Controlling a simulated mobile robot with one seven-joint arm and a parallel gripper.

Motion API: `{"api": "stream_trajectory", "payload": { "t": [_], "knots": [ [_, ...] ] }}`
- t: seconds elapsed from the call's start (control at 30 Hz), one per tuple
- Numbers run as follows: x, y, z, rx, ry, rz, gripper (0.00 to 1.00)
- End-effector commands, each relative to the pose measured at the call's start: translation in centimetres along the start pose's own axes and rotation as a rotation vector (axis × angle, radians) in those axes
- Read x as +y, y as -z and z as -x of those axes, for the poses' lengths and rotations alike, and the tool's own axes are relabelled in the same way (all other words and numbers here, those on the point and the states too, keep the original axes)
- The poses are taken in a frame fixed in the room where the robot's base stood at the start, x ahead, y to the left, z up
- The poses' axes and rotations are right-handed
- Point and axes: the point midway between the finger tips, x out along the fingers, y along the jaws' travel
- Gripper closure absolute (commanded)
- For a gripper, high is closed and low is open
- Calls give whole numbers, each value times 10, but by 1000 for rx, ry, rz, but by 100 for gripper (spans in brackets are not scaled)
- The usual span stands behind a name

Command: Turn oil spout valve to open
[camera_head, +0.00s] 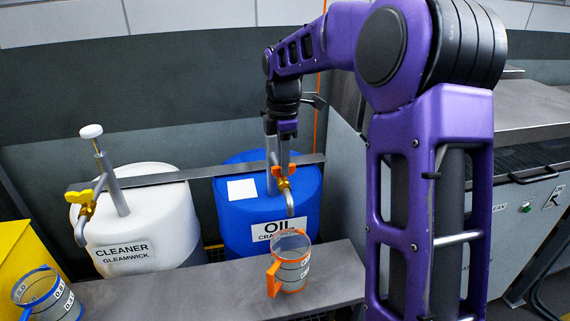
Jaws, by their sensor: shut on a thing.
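My gripper (282,160) reaches down from above and is shut on the valve handle. The fingers partly hide the handle, so its exact angle is hard to tell. A clear measuring jug (291,263) with an orange rim and handle stands upright on the metal shelf, below the spout's mouth.
A white cleaner drum (157,219) with a yellow-handled tap (87,200) stands at left. A blue-rimmed jug (47,296) is at the lower left. The grey shelf (200,295) runs along the front. A metal bar (205,172) crosses both drums. My arm covers the right middle.

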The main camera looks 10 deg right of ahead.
Motion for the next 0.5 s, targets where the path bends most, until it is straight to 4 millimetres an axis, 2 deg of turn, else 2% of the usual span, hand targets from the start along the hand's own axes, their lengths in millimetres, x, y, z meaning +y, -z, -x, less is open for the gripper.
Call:
{"api": "stream_trajectory", "payload": {
  "t": [0.5],
  "knots": [
    [0, 0, 2, 0, 1, 328, 100]
  ]
}}
